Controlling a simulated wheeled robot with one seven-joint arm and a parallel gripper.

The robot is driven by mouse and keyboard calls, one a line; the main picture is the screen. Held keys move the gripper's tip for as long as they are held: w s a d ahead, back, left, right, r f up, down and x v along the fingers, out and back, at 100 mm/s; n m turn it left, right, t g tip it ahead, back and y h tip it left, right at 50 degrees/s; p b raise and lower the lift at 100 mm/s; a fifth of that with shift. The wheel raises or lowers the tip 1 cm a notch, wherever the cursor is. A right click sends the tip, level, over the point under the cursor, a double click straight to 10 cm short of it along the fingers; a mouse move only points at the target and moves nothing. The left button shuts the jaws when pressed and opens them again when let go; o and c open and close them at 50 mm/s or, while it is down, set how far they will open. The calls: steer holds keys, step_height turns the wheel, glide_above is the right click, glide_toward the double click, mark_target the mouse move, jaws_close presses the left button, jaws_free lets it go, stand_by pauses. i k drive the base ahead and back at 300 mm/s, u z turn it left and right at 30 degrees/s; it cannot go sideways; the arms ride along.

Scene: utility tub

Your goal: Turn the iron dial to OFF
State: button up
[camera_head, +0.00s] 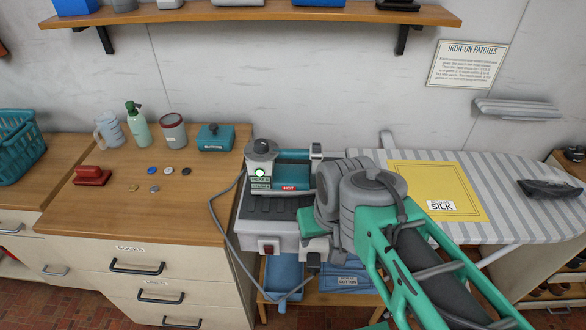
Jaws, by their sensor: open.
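The iron (293,156) rests on a grey stand (270,228) beside the wooden counter. It has a teal handle and a dark round dial (262,146) at its left end. The dial's setting is too small to read. A light glows pale green below the dial, and a red label beside it reads HOT. My green and grey arm comes in from the lower right. My gripper (309,222) is at the stand's right side, below and right of the dial, largely hidden by my wrist. It is apart from the dial, and no held object shows.
A grey cord loops along the stand's left side. The striped ironing board (520,200) with a yellow SILK cloth (437,184) lies right.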

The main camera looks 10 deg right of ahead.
mark_target(261, 145)
steer(key=k, duration=0.65)
steer(key=u, duration=0.6)
steer(key=i, duration=1.25)
steer(key=z, duration=0.35)
